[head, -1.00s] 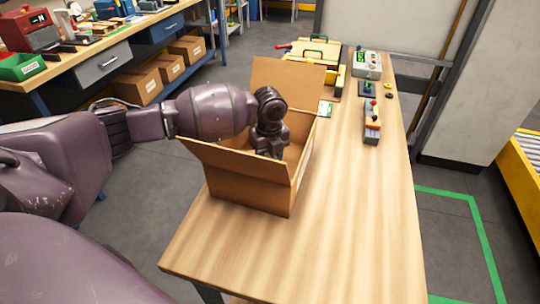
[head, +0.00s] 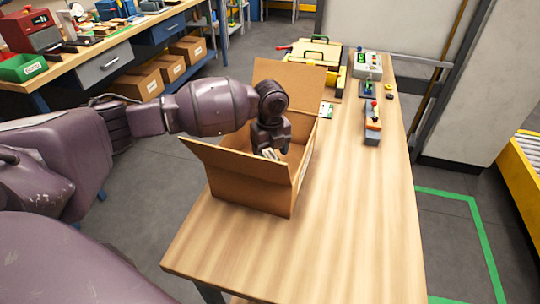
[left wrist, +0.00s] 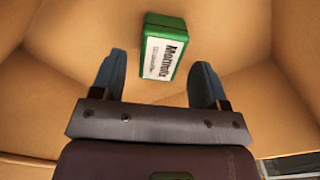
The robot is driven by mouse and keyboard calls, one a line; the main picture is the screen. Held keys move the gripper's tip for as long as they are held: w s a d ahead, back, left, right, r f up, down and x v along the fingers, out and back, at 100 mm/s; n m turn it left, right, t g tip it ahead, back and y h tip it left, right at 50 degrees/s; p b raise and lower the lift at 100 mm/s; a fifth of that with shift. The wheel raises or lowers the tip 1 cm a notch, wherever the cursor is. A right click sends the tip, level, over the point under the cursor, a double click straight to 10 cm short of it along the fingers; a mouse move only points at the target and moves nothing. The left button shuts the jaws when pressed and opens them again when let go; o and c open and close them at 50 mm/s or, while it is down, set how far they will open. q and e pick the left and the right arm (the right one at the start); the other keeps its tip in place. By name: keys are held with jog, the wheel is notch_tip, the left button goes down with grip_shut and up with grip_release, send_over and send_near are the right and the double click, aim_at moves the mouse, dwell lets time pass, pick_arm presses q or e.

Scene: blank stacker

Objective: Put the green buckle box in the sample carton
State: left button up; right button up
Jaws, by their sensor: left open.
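The sample carton (head: 248,188) stands open on the wooden table with its flaps up. The green buckle box (left wrist: 180,64), with a white printed label, is inside the carton in the left wrist view, resting at a slant against the brown cardboard. My left gripper (head: 269,151) is inside the carton opening in the head view. Its two fingers are spread apart in the left wrist view (left wrist: 159,66), with the box beyond the fingertips and no clear grip on it. In the head view only a small pale part shows below the fingers. My right gripper is out of view.
The carton walls surround my gripper.

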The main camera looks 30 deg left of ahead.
aim_at(270, 156)
pick_arm(q)
notch_tip(270, 156, up, 10)
jog(key=p, duration=0.1)
jog(key=shift+r+p, duration=0.1)
jog(key=shift+p, duration=0.2)
dwell(0.4)
